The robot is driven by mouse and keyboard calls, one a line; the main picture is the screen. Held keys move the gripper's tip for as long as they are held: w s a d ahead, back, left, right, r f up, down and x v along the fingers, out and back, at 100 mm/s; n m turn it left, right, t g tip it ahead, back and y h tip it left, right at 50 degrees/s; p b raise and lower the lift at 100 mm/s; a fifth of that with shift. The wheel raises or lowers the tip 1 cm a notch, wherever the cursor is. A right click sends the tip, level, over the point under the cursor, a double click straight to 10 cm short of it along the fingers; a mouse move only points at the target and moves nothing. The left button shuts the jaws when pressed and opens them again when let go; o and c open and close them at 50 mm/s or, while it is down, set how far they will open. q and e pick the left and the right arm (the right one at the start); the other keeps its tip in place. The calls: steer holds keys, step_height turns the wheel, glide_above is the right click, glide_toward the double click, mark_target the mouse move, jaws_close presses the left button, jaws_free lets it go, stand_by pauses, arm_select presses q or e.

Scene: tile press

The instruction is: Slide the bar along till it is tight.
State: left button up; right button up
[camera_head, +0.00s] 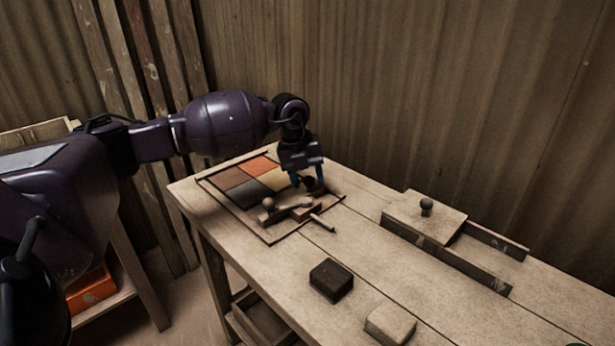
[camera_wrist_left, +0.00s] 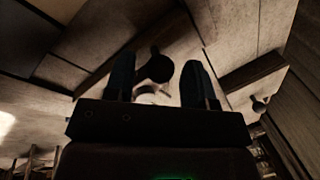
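A wooden tray (camera_head: 267,240) on the bench holds flat tiles: brown, orange (camera_head: 258,166), dark grey (camera_head: 245,193) and tan. The bar (camera_head: 287,212) lies across its near right part, with a round knob (camera_head: 268,203) at its left end and a dark knob (camera_head: 309,184) at its far end. My left gripper (camera_head: 308,178) points down over the dark knob. In the left wrist view, the dark knob (camera_wrist_left: 155,68) stands between the two open fingers (camera_wrist_left: 157,72), with gaps beside it. My right gripper is not in view.
A dark block (camera_head: 331,280) and a pale block (camera_head: 390,324) lie on the near bench. A knobbed wooden plate (camera_head: 424,214) sits between two rails (camera_head: 448,264) at right. The corrugated wall (camera_head: 430,90) is behind. Bare bench lies between tray and rails.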

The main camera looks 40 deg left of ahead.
arm_select(q)
steer(key=c, duration=0.7)
jaws_close()
steer(key=a, duration=0.5)
steer(key=shift+w+a, duration=0.2)
steer(key=shift+a, duration=0.05)
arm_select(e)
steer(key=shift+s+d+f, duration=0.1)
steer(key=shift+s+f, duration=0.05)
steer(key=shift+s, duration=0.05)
arm_select(q)
steer(key=o, duration=0.8)
jaws_free()
steer(key=shift+r, duration=0.1)
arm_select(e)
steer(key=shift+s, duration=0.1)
